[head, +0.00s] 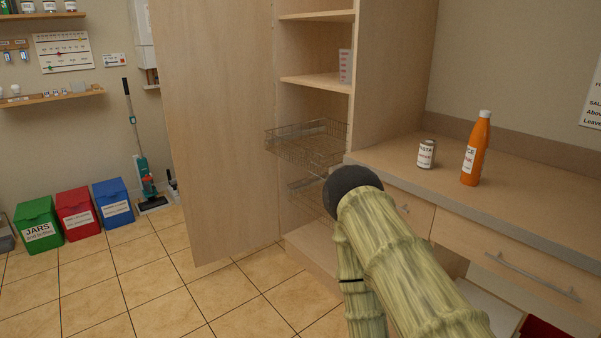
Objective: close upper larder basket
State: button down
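The upper larder basket (300,150) is a wire basket that sticks out of the front of the tall wooden larder (392,70), past its front edge. The larder door (215,120) stands open to the left. A lower wire basket (300,188) shows beneath it, partly hidden by my arm. My arm, with a bamboo-like surface and a dark rounded joint, rises from the bottom right in front of the larder's lower part. My gripper is not seen; I cannot tell where it is relative to the upper basket.
A counter (400,168) right of the larder holds a can (427,154) and an orange bottle (476,150). Green (38,224), red (77,213) and blue (113,202) bins line the left wall. Tiled floor left of the door is clear.

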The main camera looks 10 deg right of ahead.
aim_at(284, 137)
jog(key=u, duration=0.7)
jog(key=i, duration=1)
jog(key=u, duration=0.05)
